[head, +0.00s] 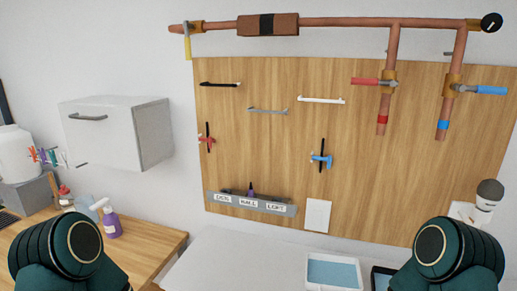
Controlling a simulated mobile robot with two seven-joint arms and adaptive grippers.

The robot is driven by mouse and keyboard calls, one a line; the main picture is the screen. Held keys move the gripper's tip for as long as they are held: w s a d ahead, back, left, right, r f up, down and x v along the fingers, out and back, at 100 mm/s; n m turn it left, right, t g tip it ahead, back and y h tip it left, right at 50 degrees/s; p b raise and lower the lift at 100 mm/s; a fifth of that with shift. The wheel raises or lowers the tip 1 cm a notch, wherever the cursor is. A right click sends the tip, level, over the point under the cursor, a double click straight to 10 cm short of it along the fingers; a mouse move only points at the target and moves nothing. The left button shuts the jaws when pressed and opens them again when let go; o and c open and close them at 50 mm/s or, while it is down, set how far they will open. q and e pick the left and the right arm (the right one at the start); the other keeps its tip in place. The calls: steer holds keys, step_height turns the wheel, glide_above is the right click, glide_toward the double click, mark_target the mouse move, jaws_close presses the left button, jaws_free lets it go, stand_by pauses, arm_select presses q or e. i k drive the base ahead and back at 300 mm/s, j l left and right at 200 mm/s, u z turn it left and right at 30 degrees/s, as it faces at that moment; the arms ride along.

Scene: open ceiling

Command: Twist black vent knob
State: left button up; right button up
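A round black knob-like disc (491,23) with a pale mark on its face sits at the far right end of the copper pipe (350,22), high on the wall. It is the only round black piece on the pipework; whether it is the vent knob, I cannot tell for sure. A brass fitting (474,25) joins it to the pipe. Nothing touches it. Only rounded dark green parts of my two arms show, at the bottom left and bottom right. Both grippers are out of view, well apart from the disc.
Below the pipe, a wooden board carries a red lever (366,82), a blue lever (490,90), several bar handles and a labelled grey rack (250,204). A white cabinet (118,132) hangs at left. Below are a wooden counter (150,246) and a blue tray (333,272).

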mark_target(491, 23)
steer(key=z, duration=1.3)
